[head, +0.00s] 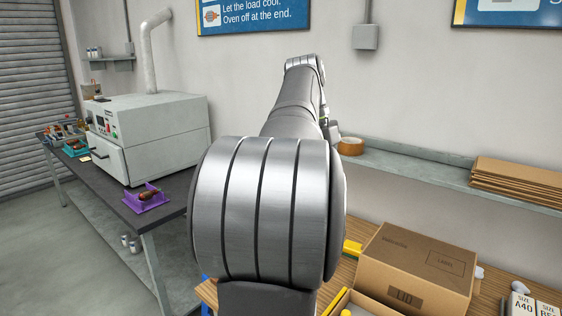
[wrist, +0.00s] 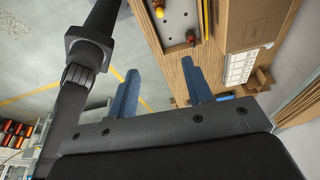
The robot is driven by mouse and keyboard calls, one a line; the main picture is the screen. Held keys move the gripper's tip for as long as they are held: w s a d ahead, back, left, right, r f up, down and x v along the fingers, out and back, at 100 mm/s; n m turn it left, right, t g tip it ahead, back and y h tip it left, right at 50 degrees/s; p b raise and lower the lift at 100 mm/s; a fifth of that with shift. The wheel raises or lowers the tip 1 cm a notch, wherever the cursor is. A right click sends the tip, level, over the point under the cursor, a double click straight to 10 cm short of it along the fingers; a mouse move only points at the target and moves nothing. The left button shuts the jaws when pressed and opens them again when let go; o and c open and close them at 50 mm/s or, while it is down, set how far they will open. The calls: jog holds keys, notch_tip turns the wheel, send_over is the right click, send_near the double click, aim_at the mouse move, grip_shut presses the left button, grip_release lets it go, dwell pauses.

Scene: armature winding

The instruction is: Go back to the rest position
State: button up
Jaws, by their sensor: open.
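My gripper (wrist: 160,92) shows in the wrist view with its two blue fingers spread apart. Nothing is between the fingers. Behind them are the grey floor and the edge of a wooden bench (wrist: 205,68). In the head view my arm stretches away over the middle of the picture, and the gripper's fingers are hidden there.
A cardboard box (head: 415,268) stands on the wooden bench at lower right. A white oven (head: 150,138) and a purple tray (head: 133,202) with a dark part stand on the dark table at left. A wall shelf (head: 420,172) holds tape and flat cardboard.

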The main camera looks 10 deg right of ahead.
send_over(346, 312)
jog(key=w+a, duration=0.3)
notch_tip(346, 312, down, 18)
jog(key=shift+w+f, duration=0.15)
jog(key=shift+w, duration=0.05)
jog(key=shift+x, duration=7.85)
jog(key=shift+r, duration=1.2)
